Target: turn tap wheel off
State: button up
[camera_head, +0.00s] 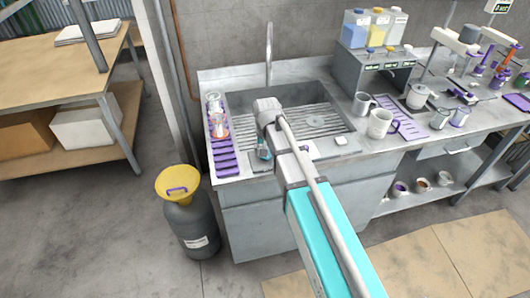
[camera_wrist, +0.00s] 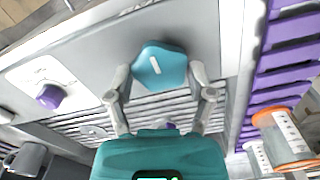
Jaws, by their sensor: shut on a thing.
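The tap wheel (camera_wrist: 160,66) is a teal, lobed knob with a short white mark, on the grey sink front in the wrist view. The mark runs slightly slanted along the wheel. My gripper (camera_wrist: 160,78) has one finger on each side of the wheel and is shut on it. In the head view my gripper (camera_head: 263,147) is over the sink's front edge, and my arm hides most of the wheel. The tall tap spout (camera_head: 269,50) stands at the back of the sink (camera_head: 322,98).
A purple rack (camera_head: 221,150) with jars (camera_head: 217,118) lies left of the sink. A purple knob (camera_wrist: 50,97) sits on a white plate beside the wheel. Mugs (camera_head: 380,122) stand to the right. A dark drum with a yellow funnel (camera_head: 172,183) stands on the floor.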

jog(key=shift+s, duration=0.2)
jog(key=o, duration=1)
jog(key=shift+r, duration=0.1)
jog(key=shift+o, duration=0.5)
jog(key=shift+w, duration=0.1)
